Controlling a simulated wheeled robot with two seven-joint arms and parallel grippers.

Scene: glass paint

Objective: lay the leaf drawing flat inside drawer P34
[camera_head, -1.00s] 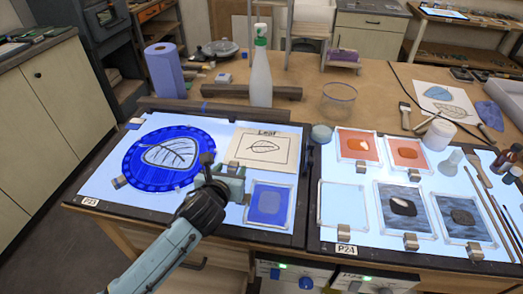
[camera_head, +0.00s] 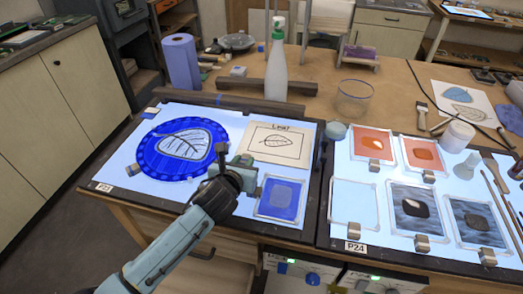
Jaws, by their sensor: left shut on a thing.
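The leaf drawing (camera_head: 294,144), a cream sheet headed "Leaf" with a black leaf outline, lies on the left lit panel (camera_head: 245,117). My left gripper (camera_head: 238,168) is at its lower left edge, shut on the sheet, though the fingertips are small and partly hidden by the gripper body. The drawing still looks flat on the panel. Wooden drawer fronts (camera_head: 170,230) show below the bench edge, partly behind my left arm. I cannot read a P34 label on any of them. My right gripper is not in view.
A blue round glass piece with a leaf (camera_head: 150,160) lies left of the gripper. A framed blue pane (camera_head: 283,198) lies just below the drawing. A white spray bottle (camera_head: 276,75) stands behind. The right panel holds several framed panes, brushes and jars.

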